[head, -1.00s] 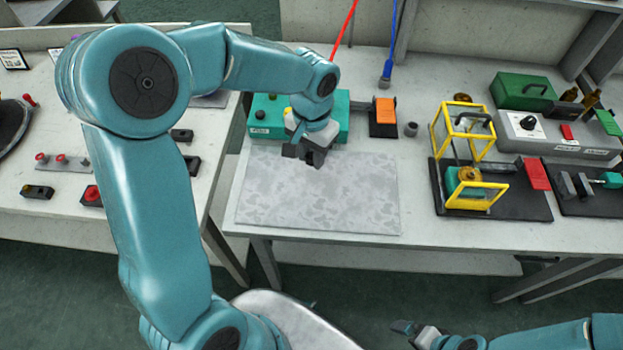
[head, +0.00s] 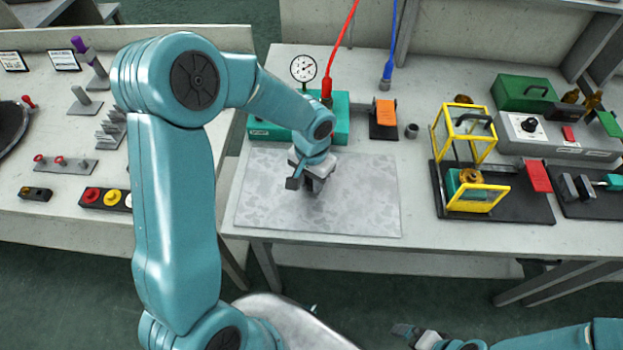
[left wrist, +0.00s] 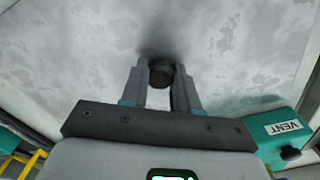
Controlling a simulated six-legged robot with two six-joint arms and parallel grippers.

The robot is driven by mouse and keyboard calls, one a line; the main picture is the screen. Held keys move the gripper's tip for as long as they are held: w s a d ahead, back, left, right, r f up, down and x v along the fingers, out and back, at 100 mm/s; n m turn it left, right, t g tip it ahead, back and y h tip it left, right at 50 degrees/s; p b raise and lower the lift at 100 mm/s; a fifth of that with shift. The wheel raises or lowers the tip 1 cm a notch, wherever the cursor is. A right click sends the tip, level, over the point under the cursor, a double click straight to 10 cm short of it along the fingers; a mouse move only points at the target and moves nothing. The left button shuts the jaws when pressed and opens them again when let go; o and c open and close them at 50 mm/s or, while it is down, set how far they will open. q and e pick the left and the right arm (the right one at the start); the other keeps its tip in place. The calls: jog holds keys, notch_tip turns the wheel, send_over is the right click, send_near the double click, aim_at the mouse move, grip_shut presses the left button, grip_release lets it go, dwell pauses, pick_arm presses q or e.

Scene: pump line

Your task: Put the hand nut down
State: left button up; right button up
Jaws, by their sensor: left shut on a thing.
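My left gripper (head: 312,190) points down over the grey mottled mat (head: 365,200) on the middle bench. It is shut on a small dark round piece, which I take for the hand nut. In the left wrist view the hand nut (left wrist: 161,71) sits between the tips of the two fingers (left wrist: 160,85), with a dark shadow on the mat beside it. Whether the nut touches the mat I cannot tell. In the head view the gripper hides it. My right gripper (head: 408,332) is low at the bottom edge, away from the bench, its jaws unclear.
A teal box (head: 270,130) with a gauge (head: 304,69) and a red hose stands behind the mat. An orange-topped block (head: 385,113) and a small grey cylinder (head: 411,131) are right of it. A yellow-framed guard (head: 463,135) stands further right. Most of the mat is bare.

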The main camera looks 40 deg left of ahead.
pick_arm(q)
jog(key=o, duration=0.8)
jog(key=shift+w+f, duration=0.1)
jog(key=shift+r+p, duration=0.35)
jog(key=shift+r, duration=0.2)
notch_tip(320, 180, up, 11)
jog(key=shift+r, duration=0.2)
